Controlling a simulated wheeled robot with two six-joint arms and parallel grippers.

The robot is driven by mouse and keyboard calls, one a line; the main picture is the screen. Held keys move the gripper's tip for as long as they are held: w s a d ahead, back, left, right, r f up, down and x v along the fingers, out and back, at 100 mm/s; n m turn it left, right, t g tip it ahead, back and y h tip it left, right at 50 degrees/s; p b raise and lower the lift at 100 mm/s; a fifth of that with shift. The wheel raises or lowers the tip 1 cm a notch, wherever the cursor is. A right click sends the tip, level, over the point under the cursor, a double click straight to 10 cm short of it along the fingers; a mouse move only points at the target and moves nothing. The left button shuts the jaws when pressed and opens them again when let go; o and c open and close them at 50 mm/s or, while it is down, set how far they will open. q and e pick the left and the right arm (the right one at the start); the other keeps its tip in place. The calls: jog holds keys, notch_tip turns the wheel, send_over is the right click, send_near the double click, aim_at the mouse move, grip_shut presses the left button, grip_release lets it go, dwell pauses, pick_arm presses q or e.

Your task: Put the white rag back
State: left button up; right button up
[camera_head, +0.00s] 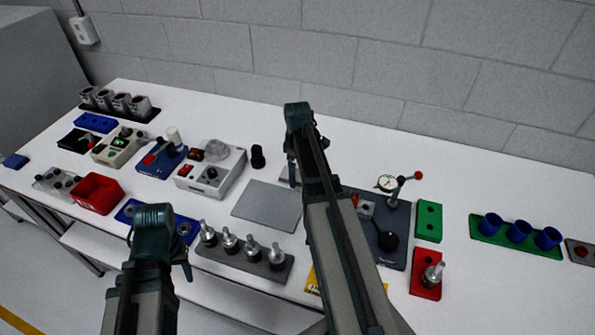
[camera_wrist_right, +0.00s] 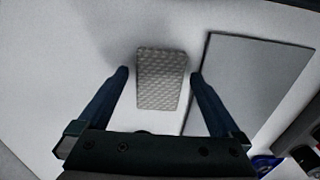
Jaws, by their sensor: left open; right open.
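A small pale rag (camera_wrist_right: 162,80) with a dimpled pattern lies flat on the white table in the right wrist view. My right gripper (camera_wrist_right: 160,74) is open above it, one finger on each side, and the rag lies apart from both fingers. In the head view the right gripper (camera_head: 292,176) hangs over the table just behind the grey mat, and its arm hides most of the spot there. My left gripper (camera_head: 185,266) is open and empty near the table's front edge, beside the blue tray (camera_head: 126,212).
The flat grey mat (camera_head: 266,206) lies beside the rag. A grey rack (camera_head: 244,262) of several metal pieces stands in front. A boxed device (camera_head: 210,174) is to the left, a dial gauge stand (camera_head: 390,240) to the right. The table's back strip is mostly clear.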

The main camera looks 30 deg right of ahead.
aim_at(298, 175)
notch_tip(298, 175, up, 12)
jog(key=p, duration=1.1)
jog(key=shift+s+f, duration=0.1)
jog(key=shift+f, duration=0.1)
